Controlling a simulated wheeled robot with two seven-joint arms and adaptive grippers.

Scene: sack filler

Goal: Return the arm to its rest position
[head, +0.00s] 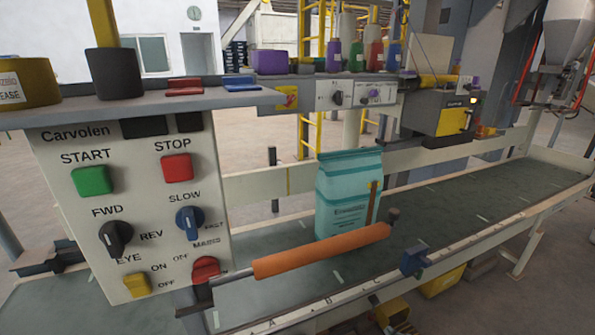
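Neither of my grippers and no part of my arms shows in the head view. An orange-sleeved bar (322,251) reaches from below the control panel (140,210) out to the right, over the near side of the conveyor. A dark knob sits at its far end. A teal sack (348,192) stands upright on the conveyor belt (465,215), behind the bar. The bar overlaps the sack's lower edge in the picture; I cannot tell whether they touch.
The panel carries a green START button (92,181), a red STOP button (177,167) and several knobs. A shelf (190,98) above holds containers. A blue clamp (414,260) sits on the conveyor's near rail. The belt right of the sack is clear.

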